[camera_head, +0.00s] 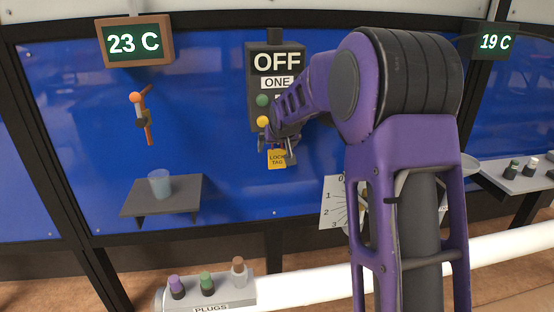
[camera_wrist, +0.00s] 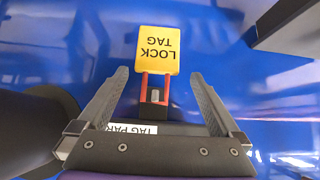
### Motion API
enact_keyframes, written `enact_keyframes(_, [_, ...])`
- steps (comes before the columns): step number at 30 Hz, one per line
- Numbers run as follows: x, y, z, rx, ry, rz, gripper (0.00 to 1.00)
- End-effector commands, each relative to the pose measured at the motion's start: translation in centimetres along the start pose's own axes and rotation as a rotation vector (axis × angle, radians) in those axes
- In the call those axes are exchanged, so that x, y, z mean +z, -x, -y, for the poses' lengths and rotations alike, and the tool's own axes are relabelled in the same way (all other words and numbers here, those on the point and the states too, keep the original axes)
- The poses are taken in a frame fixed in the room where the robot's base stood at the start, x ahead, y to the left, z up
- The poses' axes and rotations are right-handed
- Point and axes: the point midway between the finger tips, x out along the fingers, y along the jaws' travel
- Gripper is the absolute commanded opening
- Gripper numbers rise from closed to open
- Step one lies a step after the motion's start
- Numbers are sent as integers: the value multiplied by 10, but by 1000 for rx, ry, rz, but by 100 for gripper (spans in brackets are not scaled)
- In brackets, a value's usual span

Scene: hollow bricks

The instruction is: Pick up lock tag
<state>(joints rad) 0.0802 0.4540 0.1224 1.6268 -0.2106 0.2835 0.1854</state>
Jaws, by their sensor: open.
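The lock tag (camera_head: 277,160) is a yellow plate with black lettering, hanging in front of the blue wall panel below the dark switch box. In the wrist view the lock tag (camera_wrist: 158,50) shows with a red and black holder part (camera_wrist: 155,88) at one end. My gripper (camera_head: 277,150) is right at the tag in the head view. In the wrist view my gripper (camera_wrist: 158,78) is open, with one finger on each side of the red and black part. Gaps show between the fingers and that part. A partly hidden label reading "TAG PAR" (camera_wrist: 135,128) lies behind the gripper's base.
The switch box (camera_head: 262,88) with "OFF", "ONE" and green and yellow buttons is just above my gripper. A shelf (camera_head: 185,195) with a cup (camera_head: 160,183) and an orange-tipped lever (camera_head: 142,115) are to the left. A plugs block (camera_head: 225,292) stands lower left.

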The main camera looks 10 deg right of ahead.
Motion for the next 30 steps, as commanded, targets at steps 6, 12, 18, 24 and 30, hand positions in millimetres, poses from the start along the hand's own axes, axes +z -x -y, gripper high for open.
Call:
enact_keyframes(6, [2,-17,-2,1,0,1,100])
enact_keyframes(12, [5,-47,-4,0,-1,1,100])
enact_keyframes(18, [4,-57,-4,1,0,-1,100])
enact_keyframes(24, [4,-57,-4,1,0,-1,93])
enact_keyframes(30, [4,-56,-4,1,0,-1,57])
